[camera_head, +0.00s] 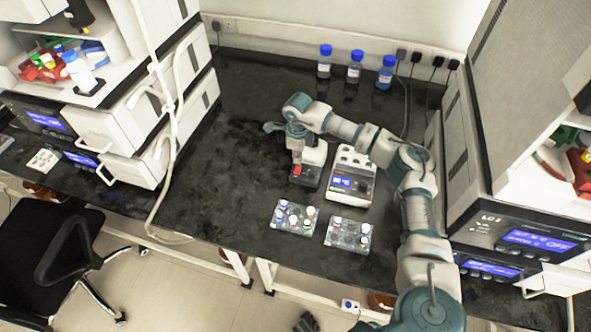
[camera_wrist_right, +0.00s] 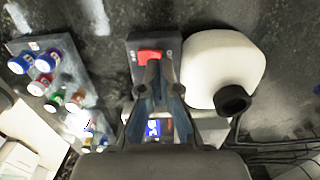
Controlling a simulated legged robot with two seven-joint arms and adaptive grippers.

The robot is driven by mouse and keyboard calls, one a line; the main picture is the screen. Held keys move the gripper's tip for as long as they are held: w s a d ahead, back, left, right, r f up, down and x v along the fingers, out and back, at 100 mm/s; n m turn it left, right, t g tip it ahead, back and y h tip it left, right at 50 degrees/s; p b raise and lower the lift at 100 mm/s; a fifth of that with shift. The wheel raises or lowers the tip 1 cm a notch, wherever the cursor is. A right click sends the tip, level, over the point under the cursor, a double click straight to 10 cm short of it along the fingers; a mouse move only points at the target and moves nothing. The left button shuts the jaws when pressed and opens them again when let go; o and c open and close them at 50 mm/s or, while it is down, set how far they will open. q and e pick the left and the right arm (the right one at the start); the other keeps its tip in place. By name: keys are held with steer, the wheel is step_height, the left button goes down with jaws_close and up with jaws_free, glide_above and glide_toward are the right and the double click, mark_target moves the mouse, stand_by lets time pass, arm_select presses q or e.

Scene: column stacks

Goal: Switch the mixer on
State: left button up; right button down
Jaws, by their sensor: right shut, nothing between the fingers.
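The mixer looks like a small unit with a dark base (camera_head: 307,178), a white rounded body and a black cup on top. In the right wrist view its white body (camera_wrist_right: 222,62) and black cup (camera_wrist_right: 233,100) show to the right of a red rocker switch (camera_wrist_right: 150,56). The red switch (camera_head: 298,170) also shows in the head view, on the base. My right gripper (camera_wrist_right: 153,70) is shut and empty, fingertips at the near edge of the red switch. I cannot tell whether they touch it or which way it is set. My left gripper is not in view.
A white device with a blue display (camera_head: 345,183) stands close to the right of the mixer. Two racks of colored-cap vials (camera_head: 294,217) (camera_head: 347,234) lie in front. Blue-capped bottles (camera_head: 355,68) stand at the back wall. The bench to the left is clear.

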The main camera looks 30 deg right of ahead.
steer(key=shift+d+f, duration=0.1)
steer(key=shift+d, duration=0.3)
steer(key=shift+d+f, duration=0.15)
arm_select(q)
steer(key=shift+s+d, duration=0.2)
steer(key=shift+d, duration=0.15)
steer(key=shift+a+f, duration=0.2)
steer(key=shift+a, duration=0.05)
arm_select(e)
steer(key=shift+a+f, duration=0.2)
steer(key=shift+a, duration=0.2)
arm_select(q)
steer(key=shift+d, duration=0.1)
arm_select(e)
steer(key=shift+d+f, duration=0.1)
steer(key=shift+f, duration=0.05)
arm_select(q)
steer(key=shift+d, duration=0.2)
arm_select(e)
steer(key=shift+d+f, duration=0.2)
steer(key=shift+f, duration=0.05)
arm_select(q)
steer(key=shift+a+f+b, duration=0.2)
steer(key=shift+b, duration=0.1)
arm_select(e)
steer(key=shift+a+f, duration=0.25)
